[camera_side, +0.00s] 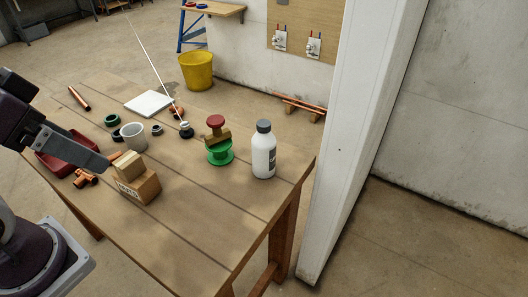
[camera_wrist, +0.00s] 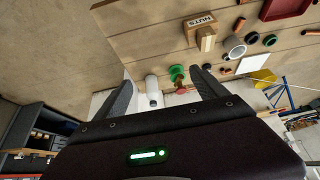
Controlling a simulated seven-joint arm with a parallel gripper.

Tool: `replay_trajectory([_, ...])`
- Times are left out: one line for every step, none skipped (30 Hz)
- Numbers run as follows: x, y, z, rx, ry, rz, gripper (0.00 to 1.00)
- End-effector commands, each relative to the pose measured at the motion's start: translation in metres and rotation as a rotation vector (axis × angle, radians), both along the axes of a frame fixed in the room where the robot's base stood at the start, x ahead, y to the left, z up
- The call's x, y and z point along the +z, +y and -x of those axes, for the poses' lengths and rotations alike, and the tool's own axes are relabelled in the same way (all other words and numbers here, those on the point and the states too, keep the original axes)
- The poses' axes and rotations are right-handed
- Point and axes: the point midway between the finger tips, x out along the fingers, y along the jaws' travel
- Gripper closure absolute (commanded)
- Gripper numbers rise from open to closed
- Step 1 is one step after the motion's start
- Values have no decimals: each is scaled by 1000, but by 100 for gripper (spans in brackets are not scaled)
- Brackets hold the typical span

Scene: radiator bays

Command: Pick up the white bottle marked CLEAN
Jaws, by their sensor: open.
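The white bottle (camera_side: 263,152) with a dark grey cap stands upright on the wooden table near its right edge. Dark lettering shows at the right of its side, turned partly away and too small to read. In the wrist view the white bottle (camera_wrist: 152,88) appears between the fingers, farther off. My gripper (camera_wrist: 164,84) is open and empty, its two dark fingers spread apart. In the side view a dark part of my arm reaches over the left side of the table, well apart from the bottle.
Cardboard boxes (camera_side: 139,188), a grey cup (camera_side: 133,136), a red tray (camera_side: 56,160) and several fittings lie farther left. The front right tabletop is clear. A white post (camera_side: 345,130) rises beyond the right edge.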

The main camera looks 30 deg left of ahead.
Motion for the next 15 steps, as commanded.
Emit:
replay_trajectory([4,0,-1,0,-3,0,18])
replay_trajectory([9,0,-1,0,-4,0,18])
replay_trajectory([18,0,-1,0,-6,0,18])
replay_trajectory([27,0,-1,0,-7,0,18])
replay_trajectory([36,0,-1,0,-7,0,18])
replay_trajectory([49,0,-2,0,-9,0,18])
replay_trajectory([54,0,-7,1,-12,-4,18])
replay_trajectory([53,1,-23,2,-31,-16,18])
replay_trajectory([55,1,-42,1,-62,-29,18])
replay_trajectory([56,1,-56,-1,-87,-37,18])
replay_trajectory([58,1,-71,-3,-113,-43,18])
replay_trajectory([59,0,-90,-8,-147,-53,18])
replay_trajectory([60,-1,-105,-13,-174,-58,18])
replay_trajectory([61,-2,-120,-20,-201,-63,18])
replay_trajectory([62,-4,-141,-31,-238,-69,18])
